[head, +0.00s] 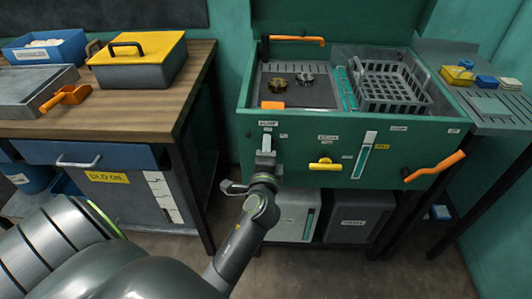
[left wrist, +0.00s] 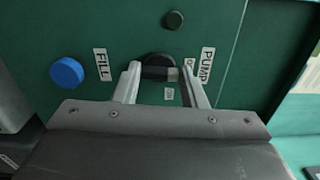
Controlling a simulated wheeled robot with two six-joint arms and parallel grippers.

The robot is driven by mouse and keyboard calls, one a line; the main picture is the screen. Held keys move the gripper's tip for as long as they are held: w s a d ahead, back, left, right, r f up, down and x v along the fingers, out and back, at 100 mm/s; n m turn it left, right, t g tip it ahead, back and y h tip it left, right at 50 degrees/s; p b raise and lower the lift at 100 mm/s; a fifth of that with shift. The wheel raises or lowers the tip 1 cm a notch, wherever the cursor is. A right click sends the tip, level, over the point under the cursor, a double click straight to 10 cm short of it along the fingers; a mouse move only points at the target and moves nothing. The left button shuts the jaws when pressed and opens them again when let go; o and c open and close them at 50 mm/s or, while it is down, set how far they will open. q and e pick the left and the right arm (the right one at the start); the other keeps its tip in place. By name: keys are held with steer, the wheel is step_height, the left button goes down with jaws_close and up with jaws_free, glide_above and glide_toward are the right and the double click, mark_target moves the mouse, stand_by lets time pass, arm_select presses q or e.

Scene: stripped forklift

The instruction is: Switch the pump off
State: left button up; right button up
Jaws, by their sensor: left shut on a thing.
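The pump control is a black round knob (left wrist: 158,64) on the green front panel, beside a white PUMP label (left wrist: 207,64) in the left wrist view. My left gripper (left wrist: 160,72) has one finger on each side of the knob and is shut on it. A grey mark shows on the knob between the fingers. Two small labels stand near the knob; their words are too small to read surely. In the head view my left gripper (head: 265,152) is at the panel's left part, below the PUMP label (head: 268,124), and hides the knob. My right gripper is out of view.
The washing station (head: 300,160) also has a yellow valve (head: 325,164), an orange lever (head: 436,167) and a grey basket (head: 392,88). A wooden bench (head: 150,115) stands left.

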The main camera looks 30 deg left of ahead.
arm_select(q)
steer(key=shift+n, duration=0.5)
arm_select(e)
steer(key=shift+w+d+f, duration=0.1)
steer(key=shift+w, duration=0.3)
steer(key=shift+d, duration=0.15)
arm_select(q)
steer(key=o, duration=1)
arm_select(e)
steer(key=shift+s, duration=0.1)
